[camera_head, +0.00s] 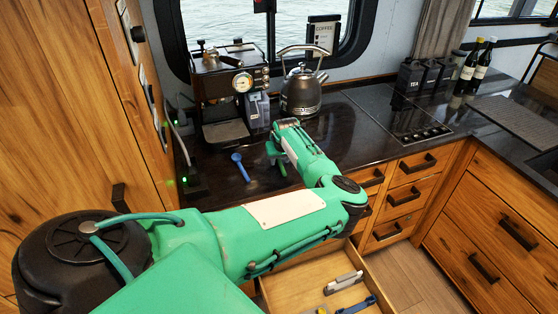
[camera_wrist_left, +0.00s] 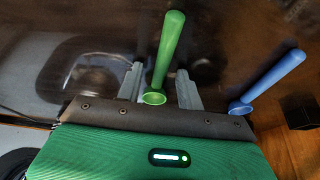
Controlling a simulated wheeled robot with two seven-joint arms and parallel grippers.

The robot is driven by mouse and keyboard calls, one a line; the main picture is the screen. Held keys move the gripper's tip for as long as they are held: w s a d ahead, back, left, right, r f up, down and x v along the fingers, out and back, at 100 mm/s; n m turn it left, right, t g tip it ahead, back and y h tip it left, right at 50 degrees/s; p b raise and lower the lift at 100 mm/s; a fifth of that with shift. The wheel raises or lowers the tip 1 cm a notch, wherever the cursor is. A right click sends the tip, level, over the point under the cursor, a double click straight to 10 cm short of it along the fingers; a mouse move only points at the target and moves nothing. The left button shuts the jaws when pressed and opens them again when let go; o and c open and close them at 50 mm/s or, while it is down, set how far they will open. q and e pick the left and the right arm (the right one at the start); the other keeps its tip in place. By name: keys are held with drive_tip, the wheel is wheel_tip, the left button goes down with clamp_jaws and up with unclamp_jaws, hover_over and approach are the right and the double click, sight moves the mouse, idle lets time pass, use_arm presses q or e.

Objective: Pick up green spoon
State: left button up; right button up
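The green spoon (camera_wrist_left: 167,48) shows in the left wrist view, its handle pointing up the picture and its bowl near the gripper's palm. My left gripper (camera_wrist_left: 160,72) is open, with one grey finger on each side of the spoon and a visible gap to each. Whether the fingers are level with the spoon or above it, I cannot tell. In the head view my left gripper (camera_head: 277,150) is over the dark counter in front of the kettle, and it and the forearm largely hide the green spoon. My right gripper is in neither view.
A blue spoon (camera_head: 240,166) lies to the left of the gripper; it also shows in the wrist view (camera_wrist_left: 270,80). A coffee machine (camera_head: 228,90) and kettle (camera_head: 301,92) stand behind. An open drawer (camera_head: 290,291) holds utensils below.

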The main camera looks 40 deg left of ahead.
use_arm(q)
clamp_jaws()
